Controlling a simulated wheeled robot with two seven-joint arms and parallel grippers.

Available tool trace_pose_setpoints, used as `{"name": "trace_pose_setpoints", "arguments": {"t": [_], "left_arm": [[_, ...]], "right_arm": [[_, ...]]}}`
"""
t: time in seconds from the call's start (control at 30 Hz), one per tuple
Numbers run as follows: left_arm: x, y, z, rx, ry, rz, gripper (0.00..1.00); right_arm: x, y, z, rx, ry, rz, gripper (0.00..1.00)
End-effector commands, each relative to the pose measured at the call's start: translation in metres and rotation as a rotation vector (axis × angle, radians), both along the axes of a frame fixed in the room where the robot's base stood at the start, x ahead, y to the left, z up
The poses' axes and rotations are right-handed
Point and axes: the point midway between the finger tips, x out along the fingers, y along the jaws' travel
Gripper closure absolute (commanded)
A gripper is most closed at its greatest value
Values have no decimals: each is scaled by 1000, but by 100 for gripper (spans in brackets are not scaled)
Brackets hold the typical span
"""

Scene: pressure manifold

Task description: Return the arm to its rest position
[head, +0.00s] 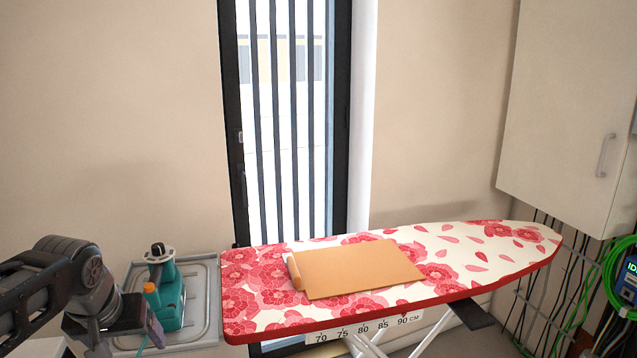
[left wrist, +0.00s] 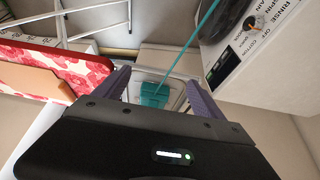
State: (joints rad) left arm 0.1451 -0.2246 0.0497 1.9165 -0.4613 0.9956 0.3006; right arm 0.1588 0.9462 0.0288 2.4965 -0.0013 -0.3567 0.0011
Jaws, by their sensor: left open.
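My left arm comes in from the left edge of the head view. Its gripper (head: 148,325) hangs low at the lower left, in front of the grey tray, with its fingers only partly visible. In the left wrist view the two purple fingers of this gripper (left wrist: 157,78) stand wide apart with nothing held between them. My right gripper is in neither view.
An ironing board (head: 470,277) with a red floral cover carries a tan board (head: 360,269). A teal bottle-like item (head: 166,290) stands on the grey tray (head: 207,310). A white cabinet (head: 565,90) hangs at right. A white appliance with a dial (left wrist: 275,60) is at right in the wrist view.

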Motion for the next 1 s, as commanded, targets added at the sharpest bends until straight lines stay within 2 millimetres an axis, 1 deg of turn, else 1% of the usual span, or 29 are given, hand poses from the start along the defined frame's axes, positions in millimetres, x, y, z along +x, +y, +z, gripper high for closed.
{"name": "trace_pose_setpoints", "arguments": {"t": [0.2, 0.27, 0.33, 0.37, 0.47, 0.57, 0.67, 0.7, 0.77, 0.8, 0.87, 0.9, 0.97, 1.0], "left_arm": [[26, -11, 5, -12, -115, -53, 20], [35, -17, 4, -20, -150, -71, 20], [46, -26, -2, -32, -186, -96, 20], [51, -31, -7, -40, -199, -108, 20], [69, -51, -30, -71, -237, -151, 20], [84, -74, -63, -110, -259, -188, 20], [93, -103, -109, -158, -261, -220, 20], [93, -116, -133, -180, -256, -231, 20], [90, -137, -172, -217, -241, -241, 20], [84, -152, -202, -242, -225, -245, 20], [69, -173, -245, -276, -192, -246, 20], [56, -186, -272, -296, -164, -242, 20], [31, -204, -311, -322, -116, -236, 20], [11, -215, -336, -339, -77, -230, 20]], "right_arm": [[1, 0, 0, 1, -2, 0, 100], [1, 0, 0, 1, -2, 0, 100], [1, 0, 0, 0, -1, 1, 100], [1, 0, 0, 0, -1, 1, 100], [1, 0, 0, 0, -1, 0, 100], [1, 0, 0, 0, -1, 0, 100], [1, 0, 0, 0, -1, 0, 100], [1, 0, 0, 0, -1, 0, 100], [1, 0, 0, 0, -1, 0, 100], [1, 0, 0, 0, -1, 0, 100], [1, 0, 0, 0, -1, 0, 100], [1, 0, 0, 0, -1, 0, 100], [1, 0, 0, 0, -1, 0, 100], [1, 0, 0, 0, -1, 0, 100]]}}
